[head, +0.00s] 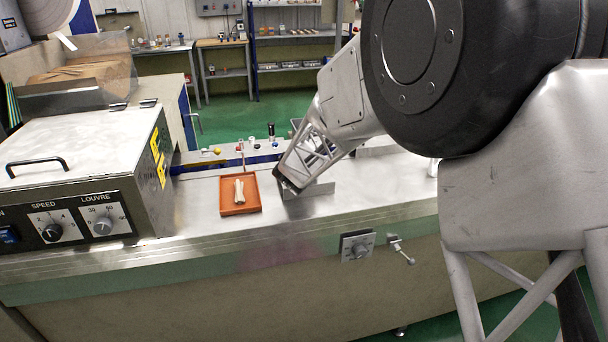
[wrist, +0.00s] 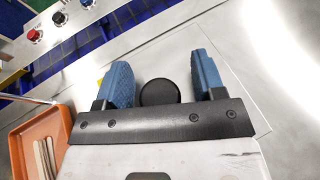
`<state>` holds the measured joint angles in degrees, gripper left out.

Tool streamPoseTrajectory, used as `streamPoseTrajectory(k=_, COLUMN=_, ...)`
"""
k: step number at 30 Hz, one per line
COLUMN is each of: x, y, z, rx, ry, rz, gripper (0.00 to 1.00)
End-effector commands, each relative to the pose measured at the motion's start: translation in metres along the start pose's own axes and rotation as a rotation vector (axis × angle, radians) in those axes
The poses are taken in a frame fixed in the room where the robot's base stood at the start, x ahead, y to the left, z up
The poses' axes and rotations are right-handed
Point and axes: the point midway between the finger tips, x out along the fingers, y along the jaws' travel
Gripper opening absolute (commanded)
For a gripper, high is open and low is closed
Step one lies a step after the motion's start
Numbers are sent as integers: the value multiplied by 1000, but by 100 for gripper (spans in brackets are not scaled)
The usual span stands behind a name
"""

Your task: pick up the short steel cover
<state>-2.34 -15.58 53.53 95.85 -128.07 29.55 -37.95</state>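A light steel plate, which looks like the short steel cover (wrist: 232,72), lies under my gripper in the wrist view. In the head view its bright side (head: 320,190) shows just right of my gripper's tip. My gripper (head: 284,184) points down at the bench from the upper right. In the wrist view my gripper (wrist: 158,75) has its two blue fingers spread wide. A round black knob (wrist: 160,92) shows between them, with a gap on each side. Whether the knob is fixed to the cover, and how far below the fingertips it sits, I cannot tell.
An orange tray (head: 251,207) with pale sticks (head: 239,191) stands left of my gripper; its edge (wrist: 62,122) is close by in the wrist view. A control box (head: 80,180) stands further left. Coloured buttons (head: 271,130) line the back. The bench (head: 400,185) is clear to the right.

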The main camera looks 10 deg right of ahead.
Motion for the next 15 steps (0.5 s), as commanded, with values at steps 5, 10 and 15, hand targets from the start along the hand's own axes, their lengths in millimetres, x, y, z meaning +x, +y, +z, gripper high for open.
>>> streamPoseTrajectory(k=5, x=0, y=0, z=0, rx=0, ry=0, rz=0, gripper=36)
streamPoseTrajectory(k=10, x=0, y=0, z=0, rx=0, ry=0, rz=0, gripper=10)
streamPoseTrajectory(k=15, x=0, y=0, z=0, rx=0, ry=0, rz=0, gripper=0)
